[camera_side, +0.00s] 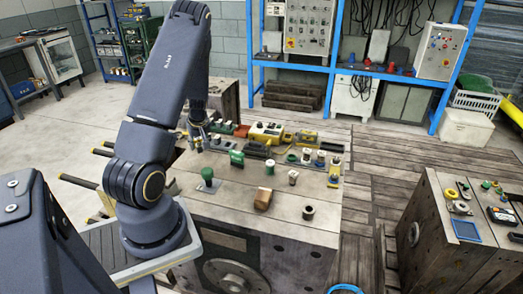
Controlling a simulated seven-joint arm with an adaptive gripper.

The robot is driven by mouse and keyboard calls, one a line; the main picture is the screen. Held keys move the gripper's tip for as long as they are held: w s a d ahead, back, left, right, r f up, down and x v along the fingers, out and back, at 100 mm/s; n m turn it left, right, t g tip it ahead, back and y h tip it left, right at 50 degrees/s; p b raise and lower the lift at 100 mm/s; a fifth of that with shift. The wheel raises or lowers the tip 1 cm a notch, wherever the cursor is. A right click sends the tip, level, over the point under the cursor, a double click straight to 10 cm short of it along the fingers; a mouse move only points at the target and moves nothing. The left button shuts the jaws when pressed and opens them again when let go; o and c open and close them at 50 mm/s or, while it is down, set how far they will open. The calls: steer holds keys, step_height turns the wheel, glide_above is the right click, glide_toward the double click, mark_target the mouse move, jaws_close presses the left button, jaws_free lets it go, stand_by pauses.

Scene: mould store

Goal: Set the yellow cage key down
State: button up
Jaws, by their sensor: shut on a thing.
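My gripper (195,143) is at the back left of the wooden-topped block (235,205), pointing down close above its surface. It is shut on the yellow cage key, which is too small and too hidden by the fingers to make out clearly. I cannot tell whether the key touches the surface.
A green-handled piece (208,178) and a green block (237,158) stand near my gripper. Behind them is a row with a yellow-and-white device (265,132). A brown wooden block (263,199) and a dark cylinder (309,212) stand in front. The front left top is clear.

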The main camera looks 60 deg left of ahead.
steer(key=w+a+f, duration=0.1)
steer(key=a+f, duration=0.1)
steer(key=w+a+f, duration=0.4)
steer(key=f, duration=0.1)
steer(key=shift+a, duration=0.25)
steer(key=shift+w+a+f, duration=0.1)
steer(key=shift+f, duration=0.85)
steer(key=shift+w+a+f, duration=0.1)
steer(key=shift+f, duration=0.8)
steer(key=shift+f, duration=0.1)
steer(key=o, duration=1.1)
